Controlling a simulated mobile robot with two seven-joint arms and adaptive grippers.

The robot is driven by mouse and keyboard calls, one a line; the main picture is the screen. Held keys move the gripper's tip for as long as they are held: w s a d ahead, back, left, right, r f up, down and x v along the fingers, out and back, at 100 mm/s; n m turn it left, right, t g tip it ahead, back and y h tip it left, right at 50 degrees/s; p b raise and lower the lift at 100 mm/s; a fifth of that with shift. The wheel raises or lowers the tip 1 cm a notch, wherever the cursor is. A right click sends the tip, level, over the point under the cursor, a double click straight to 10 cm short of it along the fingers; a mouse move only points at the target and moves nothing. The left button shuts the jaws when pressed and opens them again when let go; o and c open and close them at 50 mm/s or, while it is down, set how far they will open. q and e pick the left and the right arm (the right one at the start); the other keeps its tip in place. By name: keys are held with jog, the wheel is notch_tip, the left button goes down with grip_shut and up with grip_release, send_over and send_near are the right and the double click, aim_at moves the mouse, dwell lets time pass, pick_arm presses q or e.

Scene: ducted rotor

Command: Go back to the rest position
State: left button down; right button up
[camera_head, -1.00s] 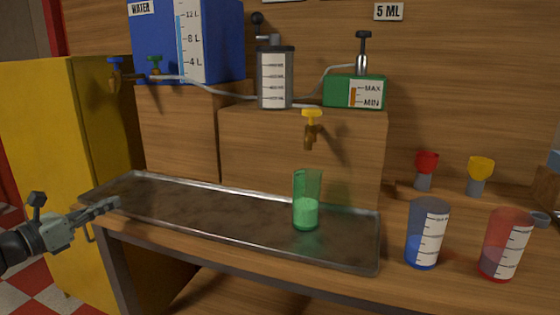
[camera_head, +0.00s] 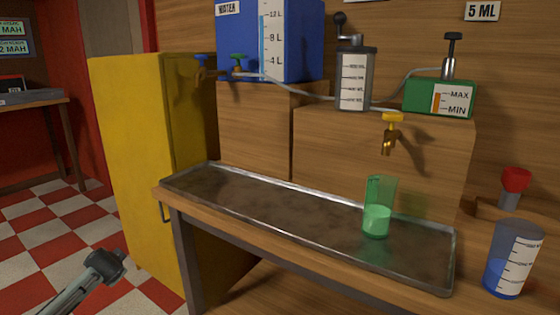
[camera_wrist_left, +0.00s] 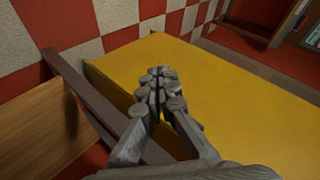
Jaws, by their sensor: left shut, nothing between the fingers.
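My left gripper (camera_wrist_left: 158,84) shows in the left wrist view with its fingers together and nothing held between them. It appears in front of the yellow cabinet (camera_wrist_left: 220,90), with the red and white floor beyond. In the head view, part of my left arm shows at the lower left, over the floor and apart from the bench; the fingers cannot be made out there. My right gripper is not in view. A green beaker (camera_head: 376,222) with green liquid stands in the metal tray (camera_head: 190,188) on the bench, free of any gripper.
The yellow cabinet also shows in the head view (camera_head: 135,150), left of the bench. A blue beaker (camera_head: 512,262) stands at right, near a red-topped tap (camera_head: 514,182). A blue water tank (camera_head: 240,50) and a yellow-handled tap (camera_head: 391,130) are above the tray. The checkered floor (camera_head: 50,230) at left is open.

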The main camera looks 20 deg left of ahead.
pick_arm(q)
jog(key=s+d+f+g+h, duration=0.1)
jog(key=s+d+f+h, duration=0.1)
jog(key=s+d+f, duration=0.45)
jog(key=s+d+f+g+h, duration=0.1)
jog(key=s+d+f+h, duration=0.15)
jog(key=d+f, duration=0.75)
jog(key=s+d+f+h, duration=0.1)
jog(key=s+d+f, duration=0.3)
jog(key=s+d, duration=0.4)
jog(key=s+d+f+g+h, duration=0.1)
jog(key=s+d+f, duration=0.4)
jog(key=s+d, duration=0.3)
jog(key=d, duration=0.3)
jog(key=shift+g+h, duration=0.3)
jog(key=shift+h, duration=0.05)
